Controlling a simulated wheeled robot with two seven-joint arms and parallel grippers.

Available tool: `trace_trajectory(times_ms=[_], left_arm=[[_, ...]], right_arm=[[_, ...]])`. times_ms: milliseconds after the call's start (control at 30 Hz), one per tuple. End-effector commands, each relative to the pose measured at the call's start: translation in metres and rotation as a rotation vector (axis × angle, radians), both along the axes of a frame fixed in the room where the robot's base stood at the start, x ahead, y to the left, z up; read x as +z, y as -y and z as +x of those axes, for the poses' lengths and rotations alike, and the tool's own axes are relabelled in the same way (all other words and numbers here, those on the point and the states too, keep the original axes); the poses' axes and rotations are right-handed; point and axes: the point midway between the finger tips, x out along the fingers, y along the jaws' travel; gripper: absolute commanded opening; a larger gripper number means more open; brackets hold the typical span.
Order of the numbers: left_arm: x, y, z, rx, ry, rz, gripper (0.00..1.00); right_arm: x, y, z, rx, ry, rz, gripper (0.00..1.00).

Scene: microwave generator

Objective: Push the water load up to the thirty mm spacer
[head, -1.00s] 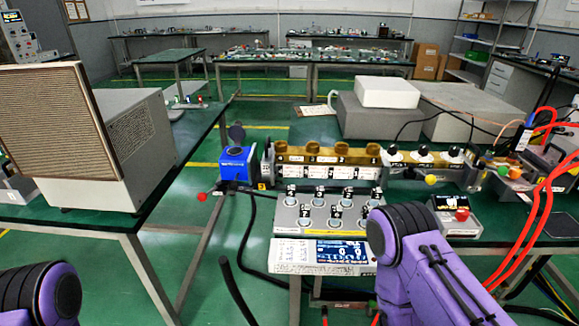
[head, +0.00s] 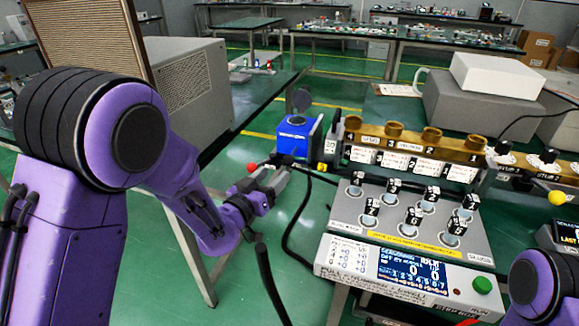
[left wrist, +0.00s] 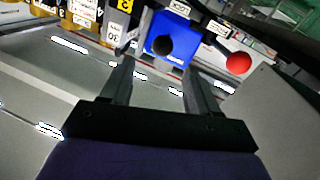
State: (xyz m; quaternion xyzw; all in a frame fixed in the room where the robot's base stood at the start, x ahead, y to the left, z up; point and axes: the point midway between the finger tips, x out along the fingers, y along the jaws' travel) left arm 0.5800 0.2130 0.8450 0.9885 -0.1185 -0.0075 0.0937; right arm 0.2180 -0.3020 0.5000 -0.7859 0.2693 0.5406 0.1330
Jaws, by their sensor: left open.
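The water load is a blue block (head: 296,138) at the left end of the brass waveguide row in the head view; it also shows in the left wrist view (left wrist: 168,42), with a dark round opening. A red ball (left wrist: 238,63) on a rod sits to its right there. The thirty mm spacer, a dark piece with a white label (left wrist: 113,30), is left of the block. I cannot tell for sure whether they touch. My left gripper (head: 272,178) is open and empty, just in front of the water load; its two fingers point toward the block in the wrist view (left wrist: 160,78).
A brass waveguide (head: 415,145) with round knobs runs right of the load. A control box (head: 400,272) with a screen and green button stands in front. A large grey cabinet (head: 200,95) stands left. A black hose hangs below the load.

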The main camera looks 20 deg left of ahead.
Motion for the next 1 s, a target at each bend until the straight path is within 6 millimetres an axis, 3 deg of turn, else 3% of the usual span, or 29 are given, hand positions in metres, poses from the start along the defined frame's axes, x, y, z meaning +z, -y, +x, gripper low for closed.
trace_trajectory(times_ms=[400, 767, 867, 967, 1000], left_arm=[[0.0, 0.017, 0.081, 0.006, -0.005, -0.002, 0.6], [-0.001, 0.019, 0.092, 0.007, -0.007, -0.002, 0.6], [-0.001, 0.019, 0.092, 0.007, -0.007, -0.002, 0.34], [-0.001, 0.019, 0.092, 0.007, -0.007, -0.002, 0.02], [-0.001, 0.019, 0.092, 0.008, -0.007, -0.002, 0.0]], right_arm=[[0.011, 0.0, 0.0, 0.0, 0.0, 0.0, 0.43], [0.012, 0.0, 0.0, 0.0, 0.0, 0.0, 0.43], [0.012, 0.0, 0.0, 0.0, 0.0, 0.0, 0.43], [0.012, 0.0, 0.0, 0.0, 0.0, 0.0, 0.43], [0.012, 0.0, 0.0, 0.0, 0.0, 0.0, 0.43]])
